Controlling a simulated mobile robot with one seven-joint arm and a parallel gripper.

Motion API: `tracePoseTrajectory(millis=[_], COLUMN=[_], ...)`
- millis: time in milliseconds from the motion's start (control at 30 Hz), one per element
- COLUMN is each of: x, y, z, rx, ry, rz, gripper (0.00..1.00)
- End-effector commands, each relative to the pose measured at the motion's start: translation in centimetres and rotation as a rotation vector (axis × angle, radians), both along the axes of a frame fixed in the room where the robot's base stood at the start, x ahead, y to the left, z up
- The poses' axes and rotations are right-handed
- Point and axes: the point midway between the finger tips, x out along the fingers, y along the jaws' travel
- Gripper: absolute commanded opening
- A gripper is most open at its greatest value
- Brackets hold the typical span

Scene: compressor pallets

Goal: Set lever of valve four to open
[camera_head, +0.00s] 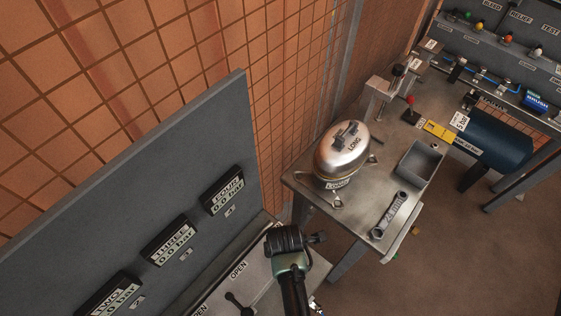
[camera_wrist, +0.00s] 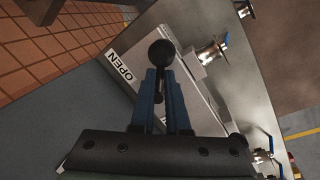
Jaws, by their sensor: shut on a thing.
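In the wrist view, the blue fingers of my gripper (camera_wrist: 160,100) are closed around the stem of a lever with a round black knob (camera_wrist: 160,52). The knob stands out past the fingertips, over a pale plate (camera_wrist: 140,62) with an OPEN label (camera_wrist: 123,70) to the left of the lever. In the head view, my gripper (camera_head: 287,240) is over the bench beside the FOUR display (camera_head: 222,190), which reads 0.0 bar. There, my arm hides the held lever. Another black lever (camera_head: 238,303) shows lower left, near another OPEN label (camera_head: 240,270).
A grey panel (camera_head: 130,190) with more displays stands left of my gripper. Beyond is a metal table (camera_head: 372,205) with a steel tank (camera_head: 343,150), a wrench (camera_head: 392,215) and a grey tray (camera_head: 417,163). In the wrist view, metal fittings (camera_wrist: 212,48) stand right of the lever.

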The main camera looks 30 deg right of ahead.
Motion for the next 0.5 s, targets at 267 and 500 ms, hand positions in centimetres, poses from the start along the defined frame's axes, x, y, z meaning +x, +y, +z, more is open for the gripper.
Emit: tracePoseTrajectory(millis=[267, 500], x=[1.0, 1.7], y=[-0.4, -0.5], z=[0.0, 0.0], rx=[0.001, 0.000], ry=[-0.005, -0.003], rz=[0.259, 0.464], gripper=[0.00, 0.00])
